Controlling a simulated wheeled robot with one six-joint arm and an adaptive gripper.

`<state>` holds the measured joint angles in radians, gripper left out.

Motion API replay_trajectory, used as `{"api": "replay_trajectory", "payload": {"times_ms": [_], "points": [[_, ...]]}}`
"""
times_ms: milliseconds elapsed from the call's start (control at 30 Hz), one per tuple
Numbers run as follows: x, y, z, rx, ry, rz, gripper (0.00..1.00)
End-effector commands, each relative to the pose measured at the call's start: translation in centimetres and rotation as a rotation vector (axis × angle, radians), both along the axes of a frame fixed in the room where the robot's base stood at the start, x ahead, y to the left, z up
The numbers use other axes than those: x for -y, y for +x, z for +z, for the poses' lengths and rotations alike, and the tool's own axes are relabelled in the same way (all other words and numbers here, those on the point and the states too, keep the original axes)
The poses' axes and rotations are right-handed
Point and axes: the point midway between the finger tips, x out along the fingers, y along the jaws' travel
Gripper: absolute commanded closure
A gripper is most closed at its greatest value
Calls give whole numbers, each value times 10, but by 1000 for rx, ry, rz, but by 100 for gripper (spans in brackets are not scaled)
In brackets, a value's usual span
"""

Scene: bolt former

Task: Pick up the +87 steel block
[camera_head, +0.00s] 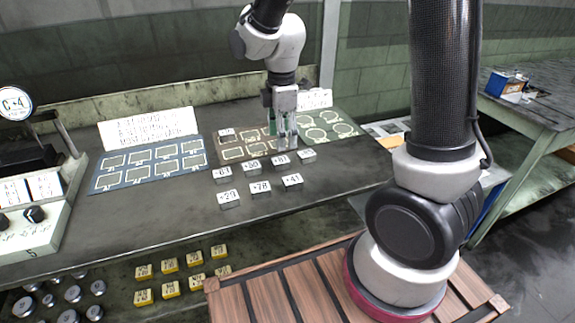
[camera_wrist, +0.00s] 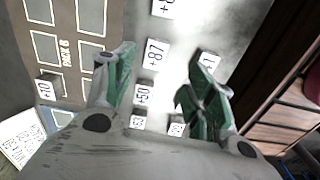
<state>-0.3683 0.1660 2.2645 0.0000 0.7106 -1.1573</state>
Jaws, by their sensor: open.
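The +87 steel block (camera_wrist: 155,54) is a small grey block with a white label. In the wrist view it lies on the bench, between the two fingertips in the picture. In the head view it is the third block (camera_head: 281,160) from the left in the far row, though its label is small there. My gripper (camera_head: 283,139) points down just behind it; its green-padded fingers (camera_wrist: 165,60) are open and empty. The height of the fingertips above the bench cannot be told.
The +50 block (camera_head: 250,166) sits left of +87, and a +41 block (camera_head: 292,181) lies in the nearer row. A +10 block (camera_wrist: 50,88) is on the brown mat (camera_wrist: 75,60). A blue outlined mat (camera_head: 150,165) lies left. Bare bench extends in front.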

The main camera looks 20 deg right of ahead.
Motion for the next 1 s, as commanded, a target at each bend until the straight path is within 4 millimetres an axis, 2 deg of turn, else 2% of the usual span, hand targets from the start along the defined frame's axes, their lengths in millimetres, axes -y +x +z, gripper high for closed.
{"api": "replay_trajectory", "payload": {"times_ms": [267, 600, 867, 1000], "points": [[0, 0, -27, -4, -2, 36, 45], [-5, 6, -74, -3, -1, 34, 45], [-5, 7, -78, 0, 0, 33, 45], [-5, 7, -78, 0, 0, 33, 66]]}}
